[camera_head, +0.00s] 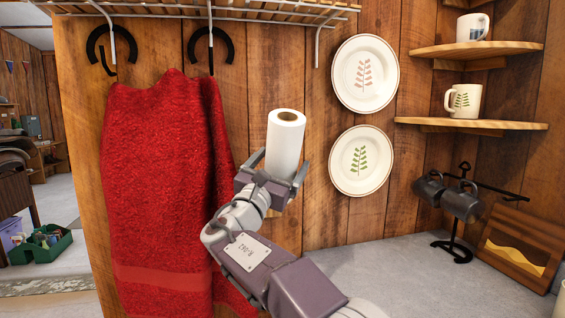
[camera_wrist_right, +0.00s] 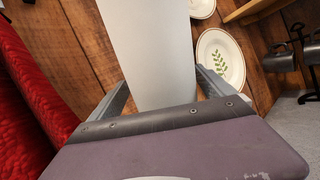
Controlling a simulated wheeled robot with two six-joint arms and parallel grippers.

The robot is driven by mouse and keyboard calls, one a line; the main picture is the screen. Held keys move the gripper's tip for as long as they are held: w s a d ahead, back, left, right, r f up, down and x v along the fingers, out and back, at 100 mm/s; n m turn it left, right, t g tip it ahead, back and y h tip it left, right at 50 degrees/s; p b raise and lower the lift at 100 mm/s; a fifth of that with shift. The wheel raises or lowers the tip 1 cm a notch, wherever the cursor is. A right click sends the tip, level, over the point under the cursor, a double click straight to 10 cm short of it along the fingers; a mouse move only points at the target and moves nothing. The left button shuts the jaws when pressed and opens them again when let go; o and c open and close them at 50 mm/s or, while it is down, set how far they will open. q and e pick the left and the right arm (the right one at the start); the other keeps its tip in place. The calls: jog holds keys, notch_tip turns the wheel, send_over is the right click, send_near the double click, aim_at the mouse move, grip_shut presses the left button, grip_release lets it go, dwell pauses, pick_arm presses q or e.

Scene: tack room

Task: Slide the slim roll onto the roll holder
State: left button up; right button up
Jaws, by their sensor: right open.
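The slim white roll (camera_head: 283,145) stands nearly upright in front of the plank wall, with its round core end showing on top. My right gripper (camera_head: 273,168) is around its lower part, one finger on each side. In the right wrist view, the roll (camera_wrist_right: 155,50) rises between the two open fingers (camera_wrist_right: 160,92); wood shows between the left finger and the roll. I cannot tell whether the right finger touches it. I cannot make out the roll holder; a small tan wooden piece (camera_head: 272,212) shows just below the gripper, mostly hidden. My left gripper is out of view.
A red towel (camera_head: 160,190) hangs close left of the gripper, under a wire rack (camera_head: 230,12). Two plates (camera_head: 361,160) hang on the wall to the right. Corner shelves, a mug stand (camera_head: 460,215) and a grey counter (camera_head: 385,262) are farther right.

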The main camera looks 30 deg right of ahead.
aim_at(273, 174)
jog(key=b+v, duration=0.1)
jog(key=v, duration=0.7)
dwell(0.5)
